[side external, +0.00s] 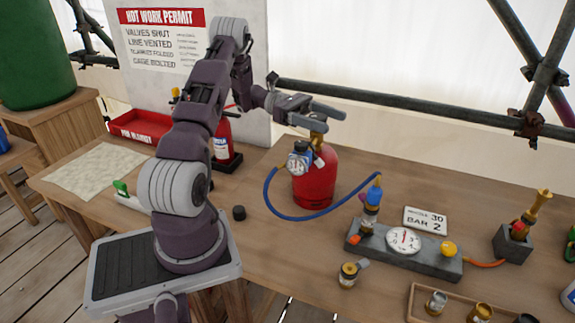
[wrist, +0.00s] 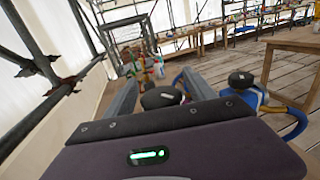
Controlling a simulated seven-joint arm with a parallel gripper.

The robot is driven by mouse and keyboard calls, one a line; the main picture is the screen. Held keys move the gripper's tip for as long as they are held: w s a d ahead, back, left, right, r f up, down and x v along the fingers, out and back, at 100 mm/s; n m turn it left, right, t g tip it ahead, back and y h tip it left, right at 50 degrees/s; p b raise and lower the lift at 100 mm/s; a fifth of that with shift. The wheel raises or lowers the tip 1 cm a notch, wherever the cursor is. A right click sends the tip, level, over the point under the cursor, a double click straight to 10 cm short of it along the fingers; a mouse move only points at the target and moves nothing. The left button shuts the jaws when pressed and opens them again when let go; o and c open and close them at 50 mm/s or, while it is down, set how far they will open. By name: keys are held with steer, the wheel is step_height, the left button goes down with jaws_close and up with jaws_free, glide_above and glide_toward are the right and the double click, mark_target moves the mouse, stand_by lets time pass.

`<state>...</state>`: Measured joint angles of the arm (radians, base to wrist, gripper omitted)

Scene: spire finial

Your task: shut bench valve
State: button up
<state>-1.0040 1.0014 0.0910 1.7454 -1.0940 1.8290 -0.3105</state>
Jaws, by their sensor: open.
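A grey block (side external: 432,264) on the bench carries a round white gauge (side external: 403,240), a blue-bodied valve fitting (side external: 371,198), an orange knob (side external: 353,239) and a yellow knob (side external: 449,248). A red gas cylinder (side external: 314,183) stands left of it, with a brass valve (side external: 317,138) on top and a regulator (side external: 299,161) on its side. My gripper (side external: 328,114) is open, its fingers just above the cylinder top. In the wrist view, a black knob (wrist: 160,97) lies between the fingers (wrist: 163,86); I cannot tell whether they touch it.
A blue hose (side external: 300,217) loops from the regulator to the fitting. A scaffold pole (side external: 400,108) runs behind the cylinder. A red extinguisher (side external: 222,140), red tray (side external: 142,126), brass torch piece (side external: 536,205) and wooden tray (side external: 417,301) stand around the bench (side external: 262,255).

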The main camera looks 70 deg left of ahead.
steer(key=n+t+y, duration=0.4)
steer(key=t, duration=0.1)
steer(key=shift+w+a+n+y, duration=0.25)
steer(key=shift+w+n+y, duration=0.05)
steer(key=s+a+t+y, duration=0.1)
steer(key=s+a, duration=0.4)
steer(key=s, duration=0.1)
steer(key=s+d+r+m+g+h, duration=0.1)
steer(key=d+r+m+g, duration=0.35)
steer(key=d, duration=0.55)
steer(key=d+r+m+g, duration=0.3)
steer(key=d+m+g, duration=0.3)
steer(key=d, duration=0.4)
steer(key=s+d+m+g+y, duration=0.1)
steer(key=s+d+m+y, duration=0.3)
steer(key=s+m, duration=0.2)
steer(key=s+d+f+m+g+y, duration=0.1)
steer(key=s+d+m+y, duration=0.4)
steer(key=s+m, duration=0.2)
steer(key=shift+s+m, duration=0.3)
steer(key=shift+m, duration=0.25)
